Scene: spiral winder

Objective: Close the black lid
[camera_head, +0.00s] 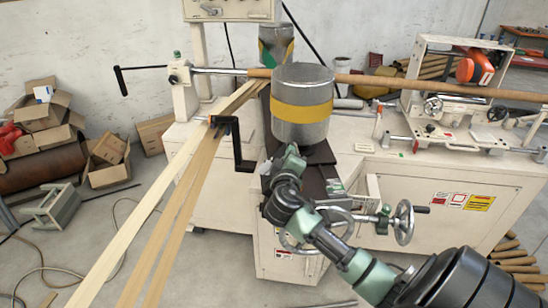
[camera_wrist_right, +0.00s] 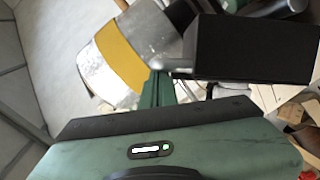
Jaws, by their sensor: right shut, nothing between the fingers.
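The black lid (camera_head: 319,154) shows as a dark flat panel just below the silver drum, partly hidden behind my right gripper and wrist. In the right wrist view a large black panel, seemingly the lid (camera_wrist_right: 255,48), fills the upper right. My right gripper (camera_head: 292,150) reaches in from the lower right and is at the lid's left side, below the drum. Its green fingers (camera_wrist_right: 158,88) are shut and empty, with their tips close beside the panel's left edge. I cannot tell whether they touch it. My left gripper is out of view.
The silver drum with a yellow band (camera_head: 301,108) stands directly above the lid. A black crank handle (camera_head: 237,147) is to its left, and a handwheel (camera_head: 404,222) is to the lower right. Long tan strips (camera_head: 185,190) run down the left. A horizontal rod (camera_head: 440,86) crosses behind.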

